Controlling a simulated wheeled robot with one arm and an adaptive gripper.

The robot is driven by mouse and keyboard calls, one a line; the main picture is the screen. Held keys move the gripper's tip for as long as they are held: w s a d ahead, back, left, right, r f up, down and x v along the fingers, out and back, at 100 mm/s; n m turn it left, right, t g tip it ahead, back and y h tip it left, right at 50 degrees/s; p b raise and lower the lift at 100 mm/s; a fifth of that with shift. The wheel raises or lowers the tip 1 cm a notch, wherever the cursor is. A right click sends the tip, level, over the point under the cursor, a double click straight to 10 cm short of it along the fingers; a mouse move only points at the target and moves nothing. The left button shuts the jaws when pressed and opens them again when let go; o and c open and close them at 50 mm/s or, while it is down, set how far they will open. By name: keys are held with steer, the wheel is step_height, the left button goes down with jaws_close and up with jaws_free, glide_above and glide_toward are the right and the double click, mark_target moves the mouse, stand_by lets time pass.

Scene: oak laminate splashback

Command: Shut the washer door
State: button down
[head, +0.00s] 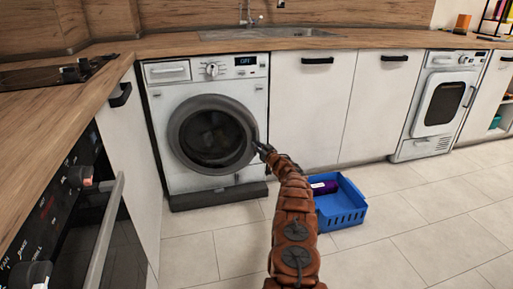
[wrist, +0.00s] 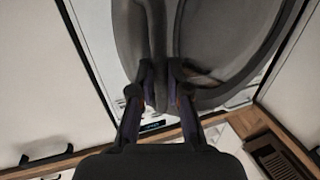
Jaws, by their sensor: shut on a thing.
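The white washer (head: 176,84) stands under the counter, left of centre in the head view. Its round dark grey door (head: 184,142) covers the front opening; I cannot tell from this angle how wide a gap is behind it. My gripper (head: 263,150) is at the door's right edge. In the wrist view my gripper (wrist: 161,88) has its two fingers on either side of a dark edge of the door (wrist: 158,45), shut on it. The fingertips partly hide the place of contact.
A blue basket (head: 343,214) with a purple item (head: 325,187) sits on the floor right of my arm. White cabinets (head: 310,105) adjoin the washer, and a dryer (head: 438,105) stands farther right. An oven with a bar handle (head: 104,235) is at left. The tiled floor at right is clear.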

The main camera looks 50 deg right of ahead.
steer(key=shift+s+d+r, duration=0.1)
steer(key=shift+s+d, duration=0.25)
steer(key=shift+d, duration=0.15)
steer(key=c, duration=1.4)
jaws_free()
steer(key=shift+w+a, duration=0.25)
steer(key=shift+a, duration=0.1)
steer(key=v, duration=1.2)
